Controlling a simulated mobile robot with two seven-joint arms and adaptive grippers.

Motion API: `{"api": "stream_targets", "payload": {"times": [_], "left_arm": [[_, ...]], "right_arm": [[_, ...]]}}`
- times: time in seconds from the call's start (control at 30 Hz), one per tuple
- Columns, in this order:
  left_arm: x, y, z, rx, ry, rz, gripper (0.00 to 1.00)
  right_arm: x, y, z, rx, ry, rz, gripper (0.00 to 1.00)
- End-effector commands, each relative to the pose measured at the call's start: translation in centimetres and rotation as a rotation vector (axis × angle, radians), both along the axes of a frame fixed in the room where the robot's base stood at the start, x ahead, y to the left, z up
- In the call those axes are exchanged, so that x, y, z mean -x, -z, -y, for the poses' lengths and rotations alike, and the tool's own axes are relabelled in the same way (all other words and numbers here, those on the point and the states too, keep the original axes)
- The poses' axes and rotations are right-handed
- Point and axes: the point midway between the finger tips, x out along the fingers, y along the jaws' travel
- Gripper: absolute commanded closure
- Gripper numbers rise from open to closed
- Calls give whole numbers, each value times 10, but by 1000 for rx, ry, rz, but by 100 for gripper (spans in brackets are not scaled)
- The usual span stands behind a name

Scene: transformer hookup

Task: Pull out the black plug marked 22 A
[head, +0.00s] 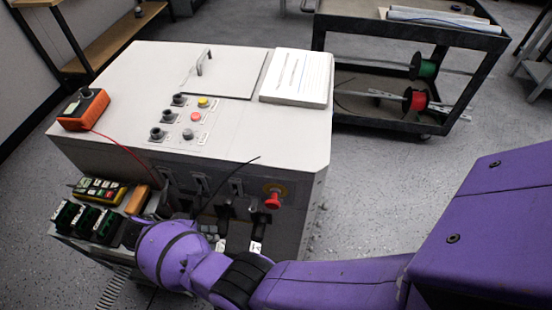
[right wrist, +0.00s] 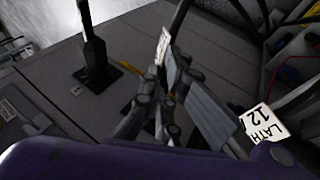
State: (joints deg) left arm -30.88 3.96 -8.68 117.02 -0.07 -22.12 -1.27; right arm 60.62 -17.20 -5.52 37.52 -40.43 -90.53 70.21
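A pale cabinet (head: 228,125) has black plugs with cables and white tags low on its front. One black plug (head: 257,216) is in the panel below the red knob, with a white tag (head: 256,247) beneath it. My right arm reaches across the front, and its wrist hides part of the panel. In the right wrist view, my right gripper (right wrist: 165,88) has its fingers around or beside a black cable and a white tag (right wrist: 163,46); a firm hold cannot be seen. Another black plug (right wrist: 95,58) stands apart. A tag reads LATH 12 (right wrist: 266,123). No marking 22 A is legible.
An orange meter (head: 83,109) with a red lead sits on the cabinet's left corner. A white paper pad (head: 297,78) lies on top. A side shelf holds a yellow device (head: 98,190) and several green-black blocks. A cart (head: 335,30) with wire spools stands behind right.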

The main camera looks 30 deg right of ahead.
Motion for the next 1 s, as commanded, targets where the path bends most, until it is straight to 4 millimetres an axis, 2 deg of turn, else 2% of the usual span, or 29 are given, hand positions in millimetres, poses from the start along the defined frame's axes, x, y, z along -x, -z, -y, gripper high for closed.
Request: {"api": "stream_targets", "payload": {"times": [0.03,0.1,0.3,0.67,1.0], "left_arm": [[2,1,-1,-2,-1,-4,48],[4,1,-2,-3,-2,-8,48],[5,1,-2,-3,-1,-9,48],[-2,-1,-1,-2,2,4,48],[-8,-7,-1,-3,3,15,48]], "right_arm": [[-11,-4,4,5,-8,22,100],[-11,-4,4,5,-8,22,100],[-10,-4,4,4,-5,20,73],[-7,-4,1,1,-3,14,73],[11,-5,-13,0,-5,14,73]]}}
